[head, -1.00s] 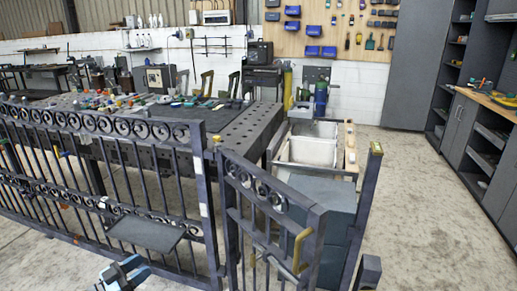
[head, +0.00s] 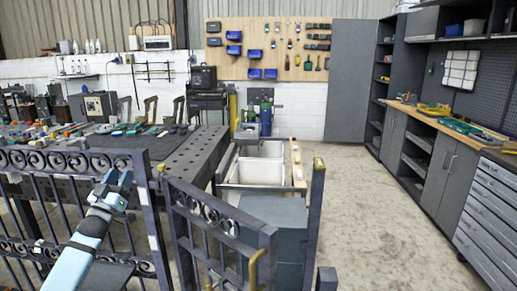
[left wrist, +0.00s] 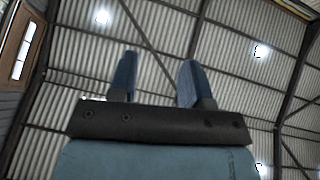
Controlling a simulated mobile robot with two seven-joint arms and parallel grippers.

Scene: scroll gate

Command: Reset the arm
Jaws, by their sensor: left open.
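My left gripper (head: 118,180) is raised at the lower left of the head view, in front of the iron scroll fence (head: 75,160). Its blue fingers also show in the left wrist view (left wrist: 158,80), spread apart with nothing between them. That view looks up at the roof. The scroll gate leaf (head: 215,215) stands right of the gripper, with a brass-coloured handle (head: 256,268) at the bottom of the picture. The gripper is apart from the handle. My right gripper does not show.
A dark perforated workbench (head: 195,160) with many small items stands behind the fence. A grey bin unit (head: 262,170) is behind the gate, beside a post (head: 315,215). Cabinets (head: 430,165) line the right wall. The concrete floor (head: 385,230) between is clear.

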